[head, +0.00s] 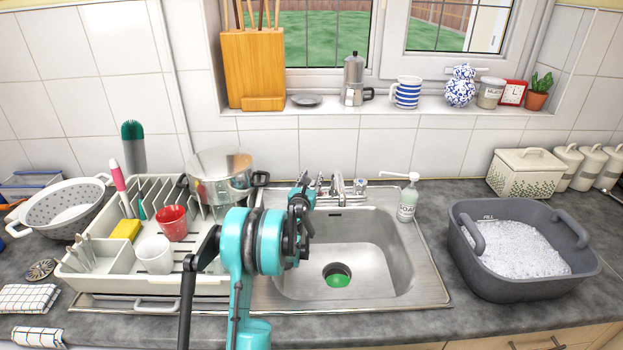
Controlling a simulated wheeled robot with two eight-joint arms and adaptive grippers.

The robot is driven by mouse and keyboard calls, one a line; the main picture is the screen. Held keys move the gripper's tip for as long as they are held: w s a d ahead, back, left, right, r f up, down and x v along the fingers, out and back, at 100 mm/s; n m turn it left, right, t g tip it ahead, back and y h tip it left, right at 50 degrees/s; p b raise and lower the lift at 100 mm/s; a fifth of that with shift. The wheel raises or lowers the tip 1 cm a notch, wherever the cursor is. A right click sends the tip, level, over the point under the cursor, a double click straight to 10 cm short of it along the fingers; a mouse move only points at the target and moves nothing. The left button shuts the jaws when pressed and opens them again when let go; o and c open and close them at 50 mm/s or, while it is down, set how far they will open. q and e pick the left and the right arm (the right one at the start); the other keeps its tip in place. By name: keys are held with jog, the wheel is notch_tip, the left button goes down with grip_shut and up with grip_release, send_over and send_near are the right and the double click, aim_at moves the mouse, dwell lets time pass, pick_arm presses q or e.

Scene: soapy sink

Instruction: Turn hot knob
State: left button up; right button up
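The chrome tap (338,186) stands at the back edge of the steel sink. Its right knob (361,186) is in plain view. The left knob area is mostly hidden behind my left gripper. My teal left arm comes up from the bottom of the view, and its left gripper (306,190) is at the left side of the tap, at or very near the left knob. I cannot tell whether it touches the knob, and its fingers are too small and covered to show open or shut. My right gripper is not in view.
The sink basin (395,257) holds a green item at its drain. A soap bottle (408,200) stands right of the tap. A steel pot (221,180) and dish rack (85,262) are close on the left. A grey tub of suds (480,275) sits on the right counter.

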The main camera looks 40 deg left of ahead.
pick_arm(q)
jog(key=c, duration=0.3)
jog(key=shift+c, duration=0.2)
jog(key=shift+n+g+y, duration=0.3)
jog(key=shift+n+y, duration=0.1)
jog(key=shift+y, duration=0.2)
jog(key=n+g+y, duration=0.2)
jog(key=a+n+g+y, duration=0.1)
jog(key=y, duration=0.1)
jog(key=shift+s, duration=0.35)
jog(key=shift+s+a+n+g+y, duration=0.25)
jog(key=shift+n+g+y, duration=0.55)
jog(key=shift+g, duration=0.2)
jog(key=shift+s+a+n+g+y, duration=0.1)
jog(key=shift+s+n+g+y, duration=0.1)
jog(key=shift+n+g+y, duration=0.65)
jog(key=o, duration=1.3)
jog(key=shift+o, duration=0.2)
jog(key=shift+h, duration=0.25)
